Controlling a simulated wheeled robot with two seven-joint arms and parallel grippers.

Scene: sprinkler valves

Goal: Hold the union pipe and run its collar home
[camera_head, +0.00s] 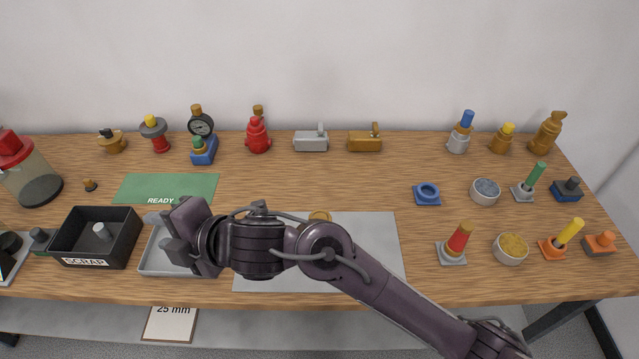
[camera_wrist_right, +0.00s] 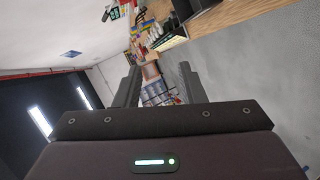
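My right gripper (camera_head: 168,234) reaches in over the grey tray at the front left of the bench, its fingers pointing left. In the right wrist view the two fingers (camera_wrist_right: 157,85) stand apart with nothing held between them; only distant background shows through the gap. A small brass piece (camera_head: 319,216) lies on the grey mat (camera_head: 370,250), partly hidden behind my right arm. I cannot tell whether it is the union pipe or its collar. No other part is clearly identifiable as either. My left gripper is not in view.
The grey tray (camera_head: 150,262) is partly covered by my gripper. A black SCRAP bin (camera_head: 70,240) stands left of it, and a green READY mat (camera_head: 165,188) lies behind. Valves and fittings line the back; bowls (camera_head: 511,250) and stands fill the right.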

